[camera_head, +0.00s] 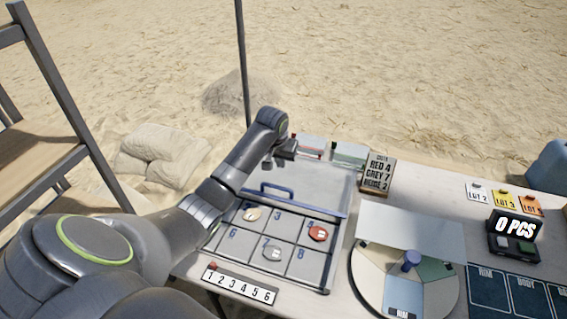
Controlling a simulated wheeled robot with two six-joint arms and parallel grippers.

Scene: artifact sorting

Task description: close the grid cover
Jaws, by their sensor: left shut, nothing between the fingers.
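The grid cover (318,188) is a flat grey panel with a blue handle (277,189) and a blue front edge. It lies over the back part of the grid tray (303,282). The front cells are uncovered and numbered, with a beige piece (251,214), a red piece (318,233) and a grey piece (273,253) in them. My left gripper (269,163) is shut and empty, behind the handle near the cover's back left. My left forearm hides part of the tray's left side. My right gripper is not in view.
A sign block (377,173) stands behind the tray's right corner. A number strip (238,284) lies in front. Lot cards and a counter (514,232) are at the far right.

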